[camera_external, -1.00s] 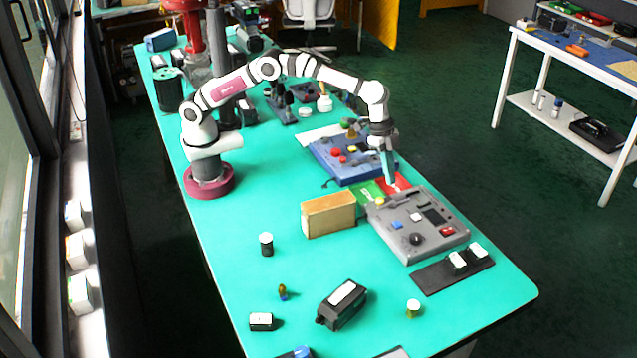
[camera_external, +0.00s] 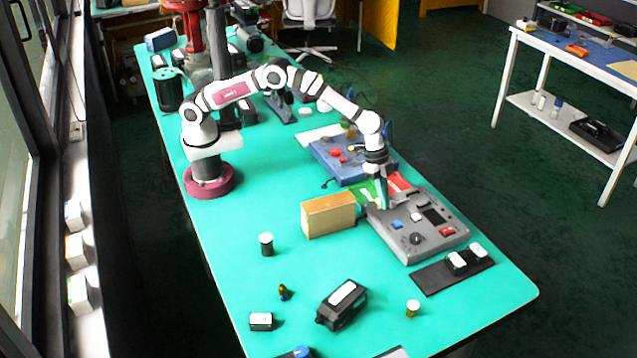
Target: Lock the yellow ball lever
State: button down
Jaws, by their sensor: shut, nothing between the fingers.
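The grey control panel (camera_external: 405,248) lies on the green table, right of centre. It carries a blue button (camera_external: 397,225), a black knob (camera_external: 416,239), a red switch (camera_external: 447,231) and a dark screen. My gripper (camera_external: 383,206) points down, shut and empty, at the panel's far left corner. The small yellow part at that corner is hidden behind the fingertips, so I cannot tell whether they touch it or which way the lever lies.
A blue panel (camera_external: 335,169) with red buttons stands behind the grey one. A tan box (camera_external: 328,215) stands close on the left. A black plate (camera_external: 430,282) with white-topped blocks lies in front right. The table's front left has free room between small items.

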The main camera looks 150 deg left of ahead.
jog(key=shift+s+m+h, duration=0.3)
jog(key=shift+m, duration=0.5)
jog(key=shift+s+d+m+h, duration=0.1)
jog(key=shift+s+m+h, duration=0.25)
jog(key=shift+m, duration=0.45)
jog(key=s+m, duration=0.1)
jog(key=m, duration=0.1)
jog(key=s+m+h, duration=0.1)
jog(key=m, duration=0.1)
jog(key=shift+m, duration=0.3)
jog(key=m, duration=0.2)
jog(key=s+a+m+h, duration=0.1)
jog(key=m, duration=0.1)
jog(key=shift+s+g, duration=0.3)
jog(key=shift+g, duration=0.1)
jog(key=shift+s+a, duration=0.35)
